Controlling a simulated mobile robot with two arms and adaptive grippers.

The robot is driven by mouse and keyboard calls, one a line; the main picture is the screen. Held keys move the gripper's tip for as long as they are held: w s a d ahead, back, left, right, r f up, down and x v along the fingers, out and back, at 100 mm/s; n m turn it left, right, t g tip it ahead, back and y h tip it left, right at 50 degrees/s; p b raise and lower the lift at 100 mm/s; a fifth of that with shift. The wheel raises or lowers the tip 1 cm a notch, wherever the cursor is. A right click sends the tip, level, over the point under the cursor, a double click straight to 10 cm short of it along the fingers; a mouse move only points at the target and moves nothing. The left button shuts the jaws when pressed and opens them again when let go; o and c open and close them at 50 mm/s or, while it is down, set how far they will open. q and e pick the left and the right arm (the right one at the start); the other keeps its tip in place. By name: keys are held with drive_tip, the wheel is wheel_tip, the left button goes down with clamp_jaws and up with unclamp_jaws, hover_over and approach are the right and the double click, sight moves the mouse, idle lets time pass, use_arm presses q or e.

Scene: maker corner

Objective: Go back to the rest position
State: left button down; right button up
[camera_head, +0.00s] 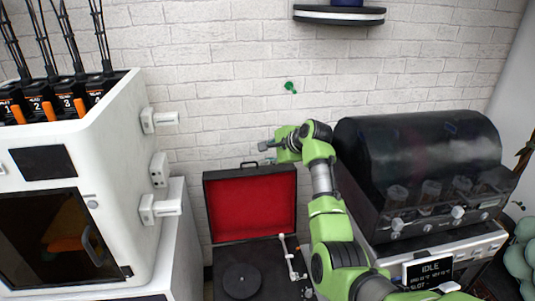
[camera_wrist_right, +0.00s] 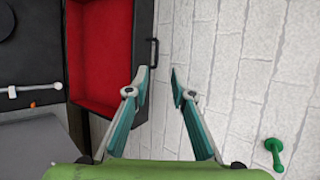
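My right arm is green and reaches up from the lower right in the head view. Its gripper (camera_head: 268,152) is in front of the white brick wall, just above the open lid of a record player. In the right wrist view the two teal fingers (camera_wrist_right: 159,78) stand apart with nothing between them. The open record player (camera_head: 243,238) has a red-lined lid, which also fills the left of the right wrist view (camera_wrist_right: 98,55). My left gripper does not show in either view.
A white machine (camera_head: 140,100) with a dark door stands at left. A machine with a dark domed cover (camera_head: 425,150) and a screen reading IDLE (camera_head: 430,270) stands at right. A green wall hook (camera_head: 290,87) and a dark shelf (camera_head: 339,15) are on the wall.

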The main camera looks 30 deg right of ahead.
drive_tip(key=shift+s+d+r, duration=0.1)
drive_tip(key=shift+s+r, duration=0.3)
drive_tip(key=shift+s, duration=0.1)
